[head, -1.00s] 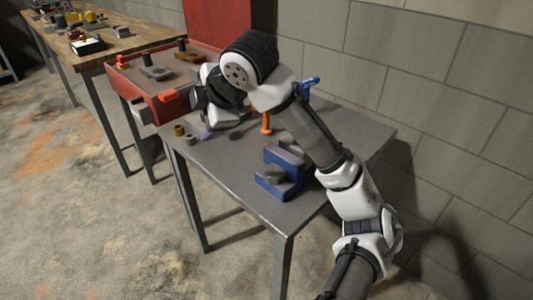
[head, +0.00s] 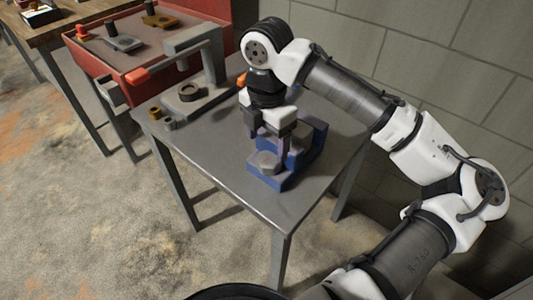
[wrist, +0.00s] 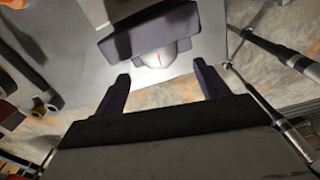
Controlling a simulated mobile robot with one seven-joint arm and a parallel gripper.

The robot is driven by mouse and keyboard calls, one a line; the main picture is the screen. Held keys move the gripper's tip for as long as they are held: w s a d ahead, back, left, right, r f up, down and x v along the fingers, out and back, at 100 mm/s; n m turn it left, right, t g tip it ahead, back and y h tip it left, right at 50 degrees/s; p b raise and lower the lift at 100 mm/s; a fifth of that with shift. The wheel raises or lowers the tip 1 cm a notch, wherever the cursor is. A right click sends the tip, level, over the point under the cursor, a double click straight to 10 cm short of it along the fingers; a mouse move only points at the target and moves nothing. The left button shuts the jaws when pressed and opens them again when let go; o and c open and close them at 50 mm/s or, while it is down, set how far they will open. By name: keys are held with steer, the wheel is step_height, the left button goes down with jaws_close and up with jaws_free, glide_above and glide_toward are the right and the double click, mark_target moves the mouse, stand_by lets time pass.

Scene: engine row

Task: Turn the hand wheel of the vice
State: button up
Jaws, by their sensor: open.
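The blue vice (head: 272,181) stands on the grey metal table. Its grey rounded hand wheel (head: 265,160) is on the near side, partly in shade. My gripper (head: 272,136) points down, just above and behind the wheel in the head view, hiding part of the vice. In the wrist view my gripper (wrist: 161,75) has its fingers apart, one to each side of the wheel, with nothing between them. I cannot tell any contact.
A grey press (head: 208,82) with a red-tipped lever stands on the table's left part, beside small cylinders (head: 161,119). A red cabinet (head: 125,75) with tools adjoins at the back left. A block wall (head: 440,110) closes the right side. The table's front is clear.

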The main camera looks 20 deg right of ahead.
mark_target(266, 159)
step_height(266, 159, down, 6)
steer(key=shift+r, duration=0.15)
steer(key=c, duration=1)
steer(key=shift+w+m+p, duration=0.1)
steer(key=shift+m+p, duration=0.35)
steer(key=shift+m, duration=0.35)
steer(key=o, duration=1)
steer(key=shift+r, duration=0.1)
step_height(266, 159, up, 14)
steer(key=shift+b, duration=0.35)
